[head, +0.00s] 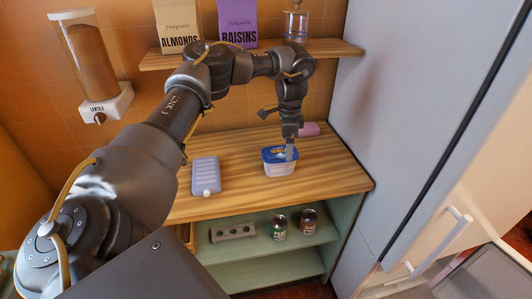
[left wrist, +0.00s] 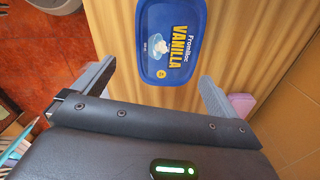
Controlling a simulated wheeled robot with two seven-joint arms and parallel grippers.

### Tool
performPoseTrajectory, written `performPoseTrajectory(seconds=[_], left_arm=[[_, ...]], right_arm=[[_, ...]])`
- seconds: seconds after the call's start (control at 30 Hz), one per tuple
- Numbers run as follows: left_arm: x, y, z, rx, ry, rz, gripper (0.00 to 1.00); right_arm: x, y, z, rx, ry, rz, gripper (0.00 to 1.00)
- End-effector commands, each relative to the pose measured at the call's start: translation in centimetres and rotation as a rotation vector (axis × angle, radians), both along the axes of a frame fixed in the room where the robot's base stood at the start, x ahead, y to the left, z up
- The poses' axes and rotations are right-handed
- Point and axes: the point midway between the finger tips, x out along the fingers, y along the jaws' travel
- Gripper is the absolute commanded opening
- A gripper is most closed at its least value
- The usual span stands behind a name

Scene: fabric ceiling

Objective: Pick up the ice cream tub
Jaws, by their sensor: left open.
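The ice cream tub (head: 279,167) is a small white tub with a blue lid, standing upright on the wooden counter near its right end. In the left wrist view its blue lid (left wrist: 171,38) reads "Vanilla". My left gripper (head: 291,145) reaches down from above, over the tub's right back side. In the left wrist view my left gripper (left wrist: 152,80) is open, its fingers apart on either side of the lid's lower edge, with nothing between them. My right gripper is not in view.
A grey-blue case (head: 206,174) lies on the counter (head: 240,146) left of the tub, and a pink item (head: 310,129) lies behind it. A shelf (head: 335,47) with bags hangs above. The fridge (head: 385,110) stands close on the right. Cans (head: 279,227) stand below.

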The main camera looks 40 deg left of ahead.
Motion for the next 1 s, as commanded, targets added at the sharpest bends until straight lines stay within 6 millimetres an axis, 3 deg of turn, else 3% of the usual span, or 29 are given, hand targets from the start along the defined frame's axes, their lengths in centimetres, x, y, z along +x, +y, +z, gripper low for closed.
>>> performPoseTrajectory(seconds=[0.1,0.27,0.6,0.87,1.0], left_arm=[[-0.3,1.3,0.9,-0.003,0.001,0.123,0.98],[-0.4,1.6,1.1,-0.004,0.005,0.163,0.98],[-0.6,1.7,-3.3,-0.004,0.006,0.161,0.98],[-0.5,1.7,-4.5,-0.004,0.004,0.159,0.98],[-0.7,1.7,-5.5,-0.003,0.008,0.160,0.98]], right_arm=[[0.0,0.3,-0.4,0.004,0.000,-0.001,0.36],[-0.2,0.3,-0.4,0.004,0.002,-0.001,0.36],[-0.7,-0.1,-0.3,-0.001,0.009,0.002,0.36],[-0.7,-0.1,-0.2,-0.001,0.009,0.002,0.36],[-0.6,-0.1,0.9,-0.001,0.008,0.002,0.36]])
